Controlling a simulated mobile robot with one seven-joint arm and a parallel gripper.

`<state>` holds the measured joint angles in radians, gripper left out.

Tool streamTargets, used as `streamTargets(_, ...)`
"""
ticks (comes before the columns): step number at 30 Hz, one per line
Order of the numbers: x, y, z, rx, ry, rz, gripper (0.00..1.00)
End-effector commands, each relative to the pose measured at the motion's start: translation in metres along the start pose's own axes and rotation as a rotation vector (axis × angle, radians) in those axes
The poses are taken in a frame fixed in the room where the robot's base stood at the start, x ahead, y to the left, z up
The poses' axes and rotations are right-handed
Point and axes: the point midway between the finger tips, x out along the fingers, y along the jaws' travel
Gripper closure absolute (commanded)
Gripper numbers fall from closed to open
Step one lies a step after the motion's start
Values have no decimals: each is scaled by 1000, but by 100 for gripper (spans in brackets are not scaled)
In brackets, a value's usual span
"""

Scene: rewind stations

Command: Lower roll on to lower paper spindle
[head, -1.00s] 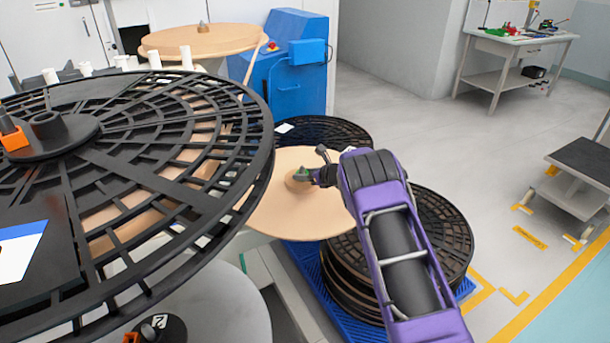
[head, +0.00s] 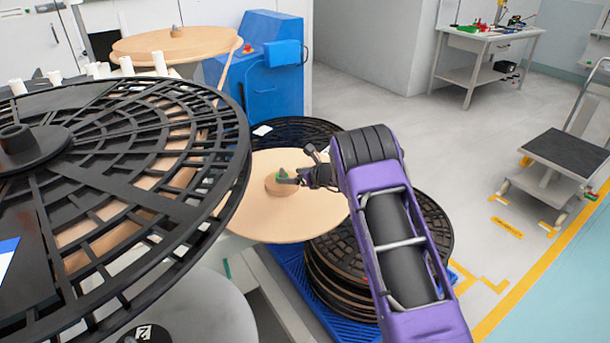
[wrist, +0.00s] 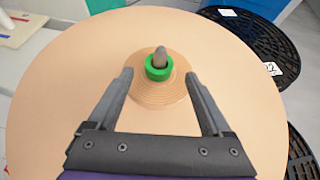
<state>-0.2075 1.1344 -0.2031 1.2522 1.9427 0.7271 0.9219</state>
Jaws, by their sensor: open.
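A small green ring-shaped roll (wrist: 158,68) sits around the grey tip of the spindle (wrist: 161,53) in the wrist view. Below it is a stepped wooden hub (wrist: 150,93) at the middle of a large tan disc (wrist: 60,100). The ring looks low on the hub; whether it touches is hard to tell. In the head view the green roll (head: 283,173) shows small above the tan disc (head: 270,222). My gripper (wrist: 158,78) is open and empty, its fingers apart on either side, short of the ring. In the head view my gripper (head: 291,181) partly covers the hub.
A big black slotted reel (head: 215,200) fills the left foreground. A stack of black reels (head: 432,235) stands on a blue pallet (head: 345,325) beside the disc. Behind are another tan disc (head: 150,45) and a blue machine (head: 255,85). Open floor (head: 400,125) and a cart (head: 570,155) are right.

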Motion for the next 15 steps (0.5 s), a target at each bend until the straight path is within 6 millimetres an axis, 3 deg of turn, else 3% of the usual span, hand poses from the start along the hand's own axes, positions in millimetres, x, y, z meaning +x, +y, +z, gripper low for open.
streamTargets(3,-25,-1,2,3,-2,-2,17)
streamTargets(9,-57,0,1,1,-1,0,17)
streamTargets(15,-72,0,0,1,-1,1,17)
